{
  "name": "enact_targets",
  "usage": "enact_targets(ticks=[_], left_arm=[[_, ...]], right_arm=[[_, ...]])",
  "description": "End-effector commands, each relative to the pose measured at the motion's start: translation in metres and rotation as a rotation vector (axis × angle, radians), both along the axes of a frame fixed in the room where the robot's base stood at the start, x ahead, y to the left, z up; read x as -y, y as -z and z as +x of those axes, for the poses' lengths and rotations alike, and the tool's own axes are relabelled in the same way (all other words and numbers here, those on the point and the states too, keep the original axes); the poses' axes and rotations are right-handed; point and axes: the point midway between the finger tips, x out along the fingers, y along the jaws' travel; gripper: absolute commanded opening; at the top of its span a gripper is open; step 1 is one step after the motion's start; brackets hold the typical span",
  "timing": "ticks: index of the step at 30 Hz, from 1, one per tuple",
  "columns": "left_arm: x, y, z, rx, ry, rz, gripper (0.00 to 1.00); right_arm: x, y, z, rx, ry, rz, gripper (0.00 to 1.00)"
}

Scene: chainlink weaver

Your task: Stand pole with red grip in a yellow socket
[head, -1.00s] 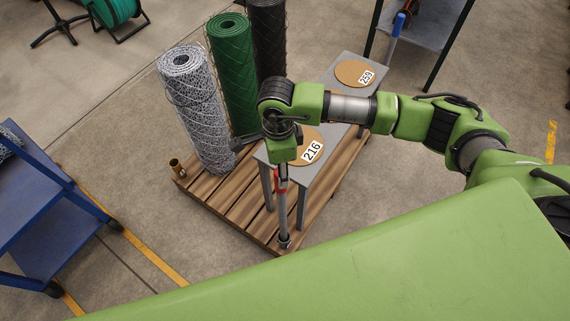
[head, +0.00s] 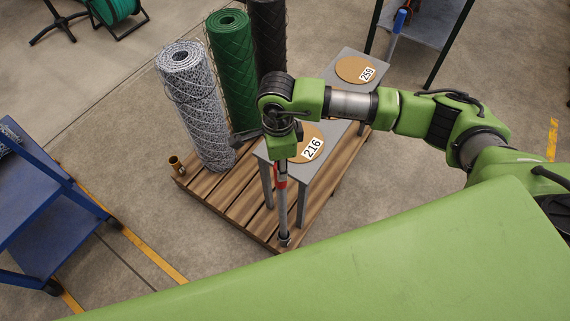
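The pole (head: 283,212) with the red grip (head: 281,183) stands about upright at the pallet's near corner. Its foot meets a dark grey collar (head: 284,240); I cannot tell whether it sits inside it. A brass-yellow socket (head: 176,164), like a short open tube, stands at the pallet's left corner, apart from the pole and empty. My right gripper (head: 282,170) points down at the red grip, under the green wrist. The wrist hides the pole's top and most of the fingers, so their closure is unclear. My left gripper is out of view.
Grey (head: 196,115), green (head: 235,75) and black (head: 268,40) mesh rolls stand on the wooden pallet (head: 228,200). A grey bench (head: 335,103) with round boards marked 216 (head: 298,150) and 259 (head: 352,69) stands beside the pole. A blue cart (head: 45,235) is at the left.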

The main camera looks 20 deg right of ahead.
Motion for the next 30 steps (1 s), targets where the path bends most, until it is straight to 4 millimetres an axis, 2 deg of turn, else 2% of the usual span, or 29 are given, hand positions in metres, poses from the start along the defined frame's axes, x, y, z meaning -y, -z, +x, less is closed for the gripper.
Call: enact_targets(ticks=[1, 3, 30], left_arm=[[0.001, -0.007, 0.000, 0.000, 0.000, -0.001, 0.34], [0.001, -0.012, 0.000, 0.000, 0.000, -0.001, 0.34], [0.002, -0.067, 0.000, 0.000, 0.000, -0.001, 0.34]], right_arm=[[0.000, -0.011, 0.001, 0.004, 0.000, 0.002, 0.07], [0.000, -0.020, 0.001, 0.003, -0.001, 0.002, 0.07], [0.001, -0.134, 0.000, 0.005, -0.001, 0.001, 0.07]])
